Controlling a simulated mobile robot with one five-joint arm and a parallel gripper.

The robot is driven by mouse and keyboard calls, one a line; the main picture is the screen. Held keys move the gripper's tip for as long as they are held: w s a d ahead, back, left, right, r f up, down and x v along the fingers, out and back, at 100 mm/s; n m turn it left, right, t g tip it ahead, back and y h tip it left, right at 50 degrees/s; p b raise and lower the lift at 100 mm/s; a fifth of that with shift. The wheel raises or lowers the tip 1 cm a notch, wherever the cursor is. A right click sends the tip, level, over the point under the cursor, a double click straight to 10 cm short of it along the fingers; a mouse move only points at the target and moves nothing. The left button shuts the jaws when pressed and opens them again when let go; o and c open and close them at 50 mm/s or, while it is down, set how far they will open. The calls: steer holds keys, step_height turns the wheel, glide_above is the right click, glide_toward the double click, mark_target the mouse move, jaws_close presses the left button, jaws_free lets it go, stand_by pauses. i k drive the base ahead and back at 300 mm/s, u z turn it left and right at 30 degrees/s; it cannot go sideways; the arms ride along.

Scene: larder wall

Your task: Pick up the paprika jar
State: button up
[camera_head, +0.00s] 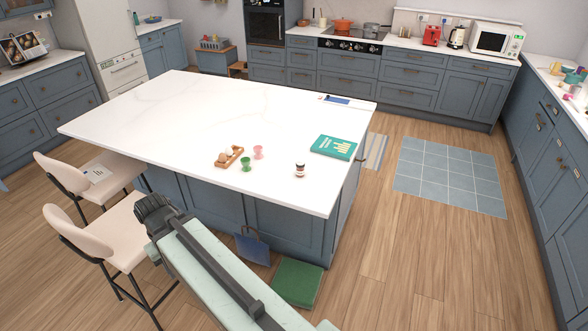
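A small jar (300,170) with a dark lid and a red-and-white label stands upright on the white island top (200,115), near its front right edge. It looks like the paprika jar, though its label is too small to read. My gripper (151,207) is at the end of my arm, in front of the island's near side by the stools. It is left of the jar and well apart from it. Its fingers are too small and dark to tell open from shut.
Two egg cups, green (246,164) and pink (258,152), and a wooden egg holder (229,157) stand left of the jar. A teal book (333,147) lies to its right. Stools (121,232), a blue bag (252,246) and a green cushion (297,283) are below the island.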

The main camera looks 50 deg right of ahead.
mark_target(300, 164)
steer(key=u, duration=0.05)
steer(key=i, duration=0.95)
steer(key=z, duration=0.05)
